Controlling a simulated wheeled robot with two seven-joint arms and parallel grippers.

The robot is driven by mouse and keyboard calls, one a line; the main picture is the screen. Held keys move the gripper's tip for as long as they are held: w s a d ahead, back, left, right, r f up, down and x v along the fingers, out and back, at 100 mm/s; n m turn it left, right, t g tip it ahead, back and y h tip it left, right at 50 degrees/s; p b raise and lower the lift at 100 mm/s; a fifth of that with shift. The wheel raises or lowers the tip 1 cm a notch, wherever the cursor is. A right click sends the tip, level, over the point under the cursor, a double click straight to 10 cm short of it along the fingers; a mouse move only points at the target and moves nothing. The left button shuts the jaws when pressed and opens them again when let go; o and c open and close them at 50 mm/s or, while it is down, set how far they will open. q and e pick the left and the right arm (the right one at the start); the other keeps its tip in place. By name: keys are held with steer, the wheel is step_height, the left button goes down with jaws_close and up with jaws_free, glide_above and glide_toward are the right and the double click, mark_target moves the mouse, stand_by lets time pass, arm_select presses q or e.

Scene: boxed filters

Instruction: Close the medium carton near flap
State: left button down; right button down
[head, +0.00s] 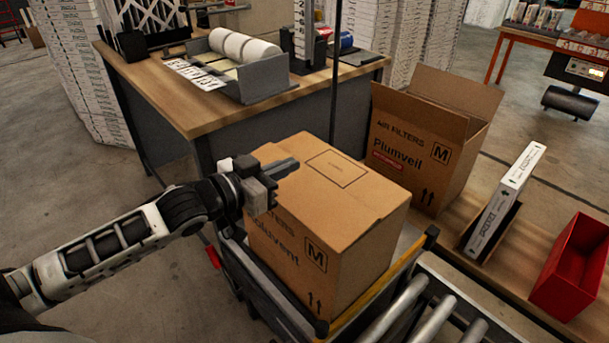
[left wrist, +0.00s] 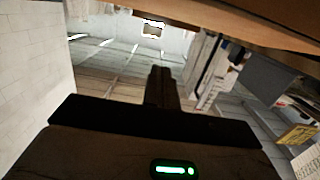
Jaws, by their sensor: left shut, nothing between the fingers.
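A brown medium carton (head: 335,255) marked M stands in front of me. Its top panels (head: 345,185) lie down across the top, with a printed rectangle on them. A small step shows along the top's right edge; I cannot tell whether every flap is flush. My left gripper (head: 285,167) is shut and empty at the carton's top left edge, its fingers pointing right over the top. I cannot tell whether they touch it. In the left wrist view the fingers (left wrist: 162,88) are together, with a brown surface along the upper right. My right gripper is out of view.
An open Plumveil carton (head: 415,150), also marked M, stands behind with raised flaps. To the right are a white boxed filter (head: 507,200) in a holder and a red bin (head: 572,268). Rollers (head: 432,318) lie in front. A wooden workbench (head: 150,90) stands behind left.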

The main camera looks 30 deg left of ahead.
mark_target(314, 177)
arm_select(q)
steer(key=x, duration=0.4)
steer(key=shift+w, duration=0.2)
steer(key=f, duration=0.4)
steer(key=shift+w+d, duration=0.2)
steer(key=shift+w, duration=0.05)
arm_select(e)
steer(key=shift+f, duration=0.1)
arm_select(q)
steer(key=shift+w+r+g+p, duration=0.2)
steer(key=shift+g+p, duration=0.1)
steer(key=shift+p, duration=0.9)
steer(key=shift+f+p, duration=0.15)
steer(key=shift+p, duration=0.6)
steer(key=shift+f+g+y+p, duration=0.4)
steer(key=shift+g+p, duration=0.2)
steer(key=shift+p, duration=0.05)
steer(key=shift+f, duration=0.3)
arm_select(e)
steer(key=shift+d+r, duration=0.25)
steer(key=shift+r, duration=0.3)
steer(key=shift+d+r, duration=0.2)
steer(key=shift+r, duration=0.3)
